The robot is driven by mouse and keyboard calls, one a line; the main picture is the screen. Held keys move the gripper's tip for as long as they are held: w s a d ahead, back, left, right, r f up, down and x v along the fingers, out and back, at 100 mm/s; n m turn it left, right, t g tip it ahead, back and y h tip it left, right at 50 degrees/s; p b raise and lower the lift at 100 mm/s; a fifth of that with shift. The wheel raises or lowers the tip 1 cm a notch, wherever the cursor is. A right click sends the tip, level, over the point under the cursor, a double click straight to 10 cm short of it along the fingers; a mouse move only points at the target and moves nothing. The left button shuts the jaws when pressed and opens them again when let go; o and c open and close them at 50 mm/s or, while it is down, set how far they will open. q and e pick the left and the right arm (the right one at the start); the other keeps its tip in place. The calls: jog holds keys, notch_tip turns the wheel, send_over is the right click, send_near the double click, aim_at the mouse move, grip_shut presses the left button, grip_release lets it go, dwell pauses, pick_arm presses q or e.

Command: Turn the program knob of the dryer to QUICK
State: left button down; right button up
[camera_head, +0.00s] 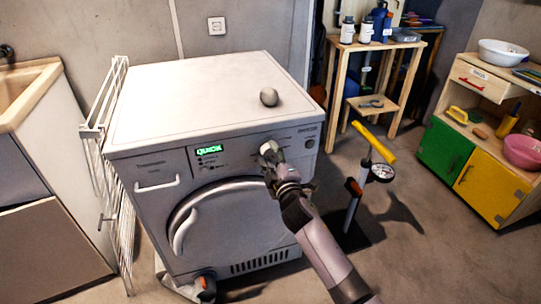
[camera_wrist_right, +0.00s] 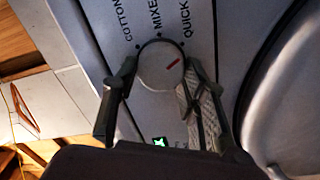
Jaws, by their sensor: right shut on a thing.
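The white dryer (camera_head: 215,115) stands with its control panel facing me. Its display (camera_head: 209,150) shows green text that reads QUICK. The round program knob (camera_head: 267,147) is partly hidden by my right gripper (camera_head: 270,158) in the head view. In the right wrist view the pale knob (camera_wrist_right: 158,66) sits between the two fingers of my right gripper (camera_wrist_right: 160,82), which is shut on it. The knob's red mark (camera_wrist_right: 173,64) points up and to the right, on the QUICK label's (camera_wrist_right: 187,20) side. COTTON and MIXED labels show further left. My left gripper is not in view.
A grey ball-like object (camera_head: 269,97) lies on the dryer top. A drying rack (camera_head: 118,165) leans at the dryer's left. A yellow-handled pump (camera_head: 373,143) stands right of the dryer, near my right arm. The dryer door (camera_head: 228,225) is closed below the panel.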

dwell(0.3)
jog(key=o, duration=1.1)
jog(key=shift+o, duration=0.2)
jog(key=v, duration=1.2)
